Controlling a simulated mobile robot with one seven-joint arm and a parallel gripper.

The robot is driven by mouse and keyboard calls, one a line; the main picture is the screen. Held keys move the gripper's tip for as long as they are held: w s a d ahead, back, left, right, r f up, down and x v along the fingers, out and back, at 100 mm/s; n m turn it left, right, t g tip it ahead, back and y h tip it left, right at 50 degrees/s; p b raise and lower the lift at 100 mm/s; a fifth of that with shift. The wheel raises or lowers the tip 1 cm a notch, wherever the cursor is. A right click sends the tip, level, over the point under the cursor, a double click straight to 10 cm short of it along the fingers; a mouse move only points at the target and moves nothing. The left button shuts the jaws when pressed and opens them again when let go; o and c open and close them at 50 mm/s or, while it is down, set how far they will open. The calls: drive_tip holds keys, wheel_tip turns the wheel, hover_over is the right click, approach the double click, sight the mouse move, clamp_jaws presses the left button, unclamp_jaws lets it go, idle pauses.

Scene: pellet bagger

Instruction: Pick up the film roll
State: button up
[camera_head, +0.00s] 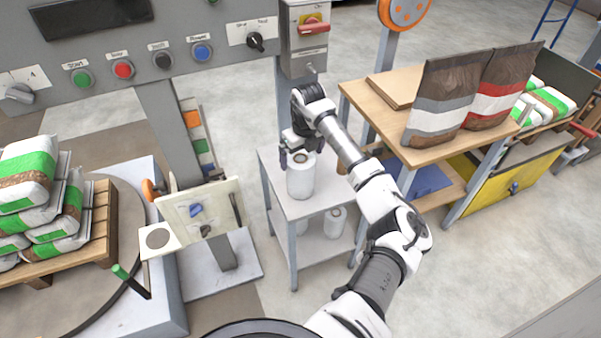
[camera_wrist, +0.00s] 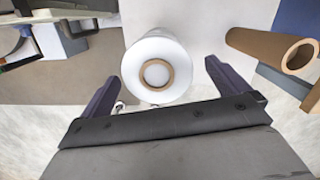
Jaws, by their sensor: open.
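The film roll (camera_head: 300,181) is a white cylinder standing upright on the small grey table (camera_head: 325,203). The wrist view looks down on the roll (camera_wrist: 143,58), with its round end and brown core ring facing the camera. My gripper (camera_head: 297,156) is at the roll's top end in the head view and hides part of it. In the wrist view my gripper (camera_wrist: 164,85) is open, one dark finger on each side of the roll with visible gaps. I cannot tell how far down the fingers reach.
More white rolls (camera_head: 335,222) stand on the lower shelf. A wooden table with bags (camera_head: 440,100) is to the right, and a panelled machine (camera_head: 165,90) to the left.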

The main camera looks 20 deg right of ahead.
drive_tip(key=f, duration=0.2)
drive_tip(key=f+p, duration=0.1)
drive_tip(key=f, duration=0.1)
drive_tip(key=shift+w+a, duration=0.15)
drive_tip(key=shift+a, duration=0.1)
drive_tip(key=shift+r, duration=0.1)
drive_tip(key=c, duration=1.7)
